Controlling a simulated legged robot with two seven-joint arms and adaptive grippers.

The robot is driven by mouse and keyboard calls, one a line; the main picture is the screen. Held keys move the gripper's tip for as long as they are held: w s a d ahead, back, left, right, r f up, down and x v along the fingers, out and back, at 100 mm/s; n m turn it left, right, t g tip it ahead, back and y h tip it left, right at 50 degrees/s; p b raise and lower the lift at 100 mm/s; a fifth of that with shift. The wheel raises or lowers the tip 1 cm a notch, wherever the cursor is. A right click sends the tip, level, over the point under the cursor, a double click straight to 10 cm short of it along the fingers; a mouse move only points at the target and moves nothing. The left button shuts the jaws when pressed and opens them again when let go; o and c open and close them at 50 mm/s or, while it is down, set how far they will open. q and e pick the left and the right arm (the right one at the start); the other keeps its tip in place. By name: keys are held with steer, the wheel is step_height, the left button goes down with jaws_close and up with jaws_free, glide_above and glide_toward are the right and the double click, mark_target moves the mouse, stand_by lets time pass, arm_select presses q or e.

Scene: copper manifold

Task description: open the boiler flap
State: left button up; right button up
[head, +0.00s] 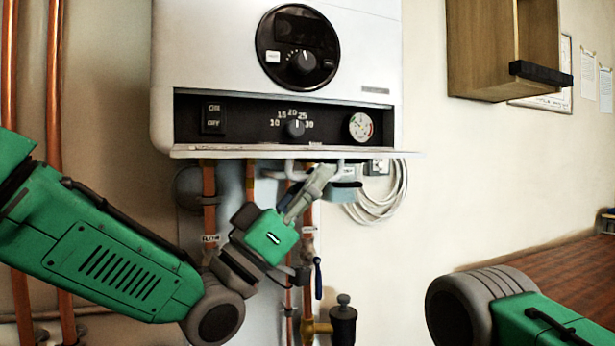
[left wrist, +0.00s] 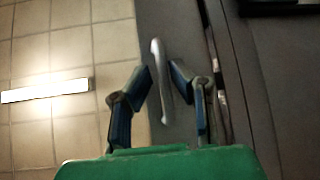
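The white boiler (head: 200,45) hangs on the wall in the head view. Its flap (head: 400,154) is folded down and stands out as a thin, roughly level ledge, with the control panel (head: 250,117) uncovered above it. My left gripper (head: 325,175) is just below the flap, pointing up. In the left wrist view, the pale flap handle (left wrist: 158,75) stands between the two fingers of my left gripper (left wrist: 160,78). The fingers are apart, one on each side of the handle; I cannot see clear contact. My right arm shows at the lower right, but its gripper is out of view.
Copper pipes (head: 209,200) and valves (head: 343,318) run below the boiler, close to my left gripper. A coiled white cable (head: 385,205) hangs right of it. A wooden cabinet (head: 490,50) is at the upper right. The wall between is clear.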

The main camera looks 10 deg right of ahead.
arm_select(q)
steer(key=shift+w+r, duration=0.1)
steer(key=shift+r, duration=0.1)
steer(key=v, duration=1.2)
steer(key=shift+f, duration=0.2)
steer(key=shift+d, duration=0.1)
